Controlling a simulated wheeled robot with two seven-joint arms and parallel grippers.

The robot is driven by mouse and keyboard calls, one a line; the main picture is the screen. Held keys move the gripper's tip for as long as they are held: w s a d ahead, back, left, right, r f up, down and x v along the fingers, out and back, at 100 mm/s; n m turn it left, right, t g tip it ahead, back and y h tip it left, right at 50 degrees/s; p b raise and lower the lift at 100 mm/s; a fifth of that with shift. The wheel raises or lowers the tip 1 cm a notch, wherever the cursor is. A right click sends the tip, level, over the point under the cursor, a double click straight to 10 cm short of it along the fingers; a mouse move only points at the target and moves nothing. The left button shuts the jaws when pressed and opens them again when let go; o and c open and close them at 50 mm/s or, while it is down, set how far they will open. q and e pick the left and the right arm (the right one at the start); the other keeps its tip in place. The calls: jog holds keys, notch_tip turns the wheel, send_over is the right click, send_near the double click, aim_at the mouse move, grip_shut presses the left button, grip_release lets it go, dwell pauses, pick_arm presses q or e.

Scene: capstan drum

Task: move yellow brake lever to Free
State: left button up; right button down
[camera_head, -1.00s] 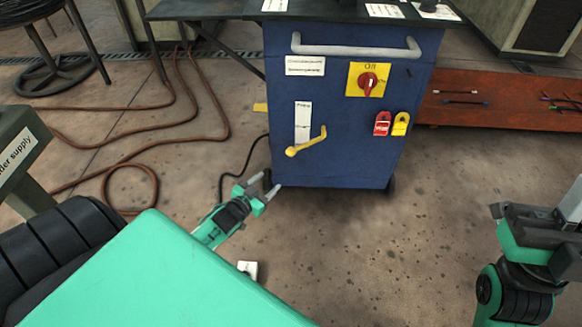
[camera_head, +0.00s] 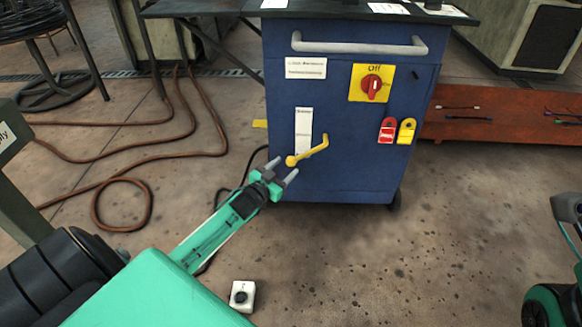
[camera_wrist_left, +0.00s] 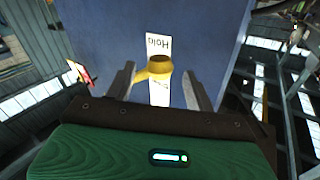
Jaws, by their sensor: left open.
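The yellow brake lever (camera_head: 308,151) is on the front of the blue cabinet (camera_head: 340,110). Its knob is at the lower left and its arm slants up to the right. A white label (camera_head: 303,128) is behind it. My left gripper (camera_head: 281,172) is open, just below and left of the knob. In the left wrist view the lever's knob (camera_wrist_left: 160,66) shows between the two open fingers (camera_wrist_left: 160,84), with no visible grip on it. The label there (camera_wrist_left: 158,42) reads "Hold"; its other end is partly hidden by the lever. My right gripper is out of view.
A grey handle bar (camera_head: 359,45) crosses the cabinet's top. A red rotary switch (camera_head: 372,85) on a yellow plate reads Off. Red (camera_head: 387,131) and yellow (camera_head: 406,131) tags hang below it. A small white box with a black button (camera_head: 242,296) is on the floor. Brown hoses lie at left.

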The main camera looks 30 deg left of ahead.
aim_at(291, 162)
pick_arm(q)
jog(key=shift+w+d+b, duration=0.1)
jog(key=shift+w+b, duration=0.65)
jog(key=shift+w, duration=1.4)
grip_shut()
